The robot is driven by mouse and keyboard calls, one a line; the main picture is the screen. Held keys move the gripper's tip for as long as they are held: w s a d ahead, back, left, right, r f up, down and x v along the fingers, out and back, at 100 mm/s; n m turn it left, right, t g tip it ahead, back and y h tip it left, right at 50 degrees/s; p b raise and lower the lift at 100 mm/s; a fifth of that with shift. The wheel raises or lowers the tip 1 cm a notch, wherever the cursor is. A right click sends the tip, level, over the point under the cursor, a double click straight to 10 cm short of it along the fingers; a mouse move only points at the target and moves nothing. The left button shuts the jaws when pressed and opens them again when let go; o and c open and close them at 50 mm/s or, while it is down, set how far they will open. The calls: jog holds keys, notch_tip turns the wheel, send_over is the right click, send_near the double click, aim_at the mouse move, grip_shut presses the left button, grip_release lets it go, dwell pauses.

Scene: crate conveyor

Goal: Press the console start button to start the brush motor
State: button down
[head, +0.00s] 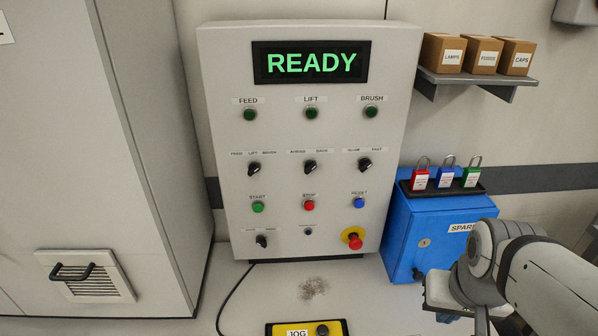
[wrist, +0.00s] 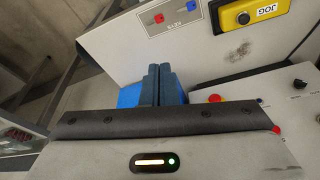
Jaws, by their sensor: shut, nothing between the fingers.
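The console (head: 228,140) is a pale upright panel in the middle of the head view, with a screen (head: 311,62) reading READY in green. The green START button (head: 258,207) is at its lower left, beside the red STOP button (head: 309,205) and blue RESET button (head: 359,203). The BRUSH lamp (head: 371,112) looks dark green. A FEED/LIFT/BRUSH selector (head: 254,167) sits above START; its exact setting is too small to tell. My gripper (wrist: 158,72) is shut and empty, its dark fingers together in the wrist view. In the head view my arm is at lower right, away from START.
A red emergency stop (head: 354,239) is at the console's lower right. A yellow JOG box (head: 300,328) lies in front. A blue SPARES box (head: 425,225) with padlocks stands right of the console. A shelf (head: 478,78) holds small cartons. A cabinet (head: 150,130) stands left.

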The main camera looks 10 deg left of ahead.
jog(key=w+a+f+n+t+p, duration=0.1)
jog(key=w+a+f+t, duration=0.15)
jog(key=w, duration=0.65)
jog(key=n+t+y+p, duration=0.2)
jog(key=n+y+p, duration=0.2)
jog(key=y, duration=1.1)
send_near(258, 209)
jog(key=s+a+f, duration=0.1)
jog(key=s+a, duration=0.3)
jog(key=s, duration=0.4)
jog(key=shift+d, duration=0.1)
jog(key=w+a+p, duration=0.2)
jog(key=w, duration=0.6)
jog(key=shift+w+a, duration=0.2)
jog(key=shift+a, duration=0.15)
